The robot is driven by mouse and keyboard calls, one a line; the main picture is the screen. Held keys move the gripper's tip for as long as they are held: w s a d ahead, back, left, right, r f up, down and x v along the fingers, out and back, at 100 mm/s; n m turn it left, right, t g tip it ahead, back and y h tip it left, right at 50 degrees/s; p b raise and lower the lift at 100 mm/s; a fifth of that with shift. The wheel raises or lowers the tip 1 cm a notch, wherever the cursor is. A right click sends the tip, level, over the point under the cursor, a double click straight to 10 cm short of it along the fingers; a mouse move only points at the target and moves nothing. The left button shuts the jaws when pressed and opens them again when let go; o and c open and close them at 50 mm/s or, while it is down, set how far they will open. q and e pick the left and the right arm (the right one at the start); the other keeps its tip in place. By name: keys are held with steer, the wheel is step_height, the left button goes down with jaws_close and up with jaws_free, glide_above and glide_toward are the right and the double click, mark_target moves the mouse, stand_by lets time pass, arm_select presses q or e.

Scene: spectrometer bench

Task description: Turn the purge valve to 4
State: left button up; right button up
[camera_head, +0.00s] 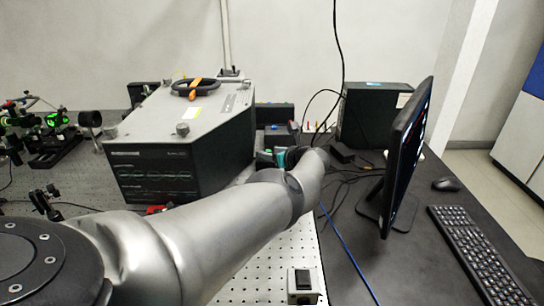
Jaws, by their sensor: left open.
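A black ring-shaped handle with an orange bar (194,88) sits on top of the large grey instrument box (150,125). It looks like a valve wheel, but I cannot tell for sure that it is the purge valve. No numbers can be read on it. My left arm reaches in from the lower left across the front of the box. My left gripper (268,157) is beyond the wrist, to the right of the box and apart from the ring handle. It is open, and its fingers are mostly hidden by my wrist. My right gripper is out of view.
A monitor (404,150), keyboard (480,255) and mouse (446,184) stand on the dark desk at right. A dark box (372,115) and loose cables lie behind. Optical parts (55,135) stand at far left. A small switch box (302,283) is at the front.

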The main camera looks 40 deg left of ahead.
arm_select(q)
steer(key=shift+c, duration=0.3)
jaws_close()
stand_by(0.3)
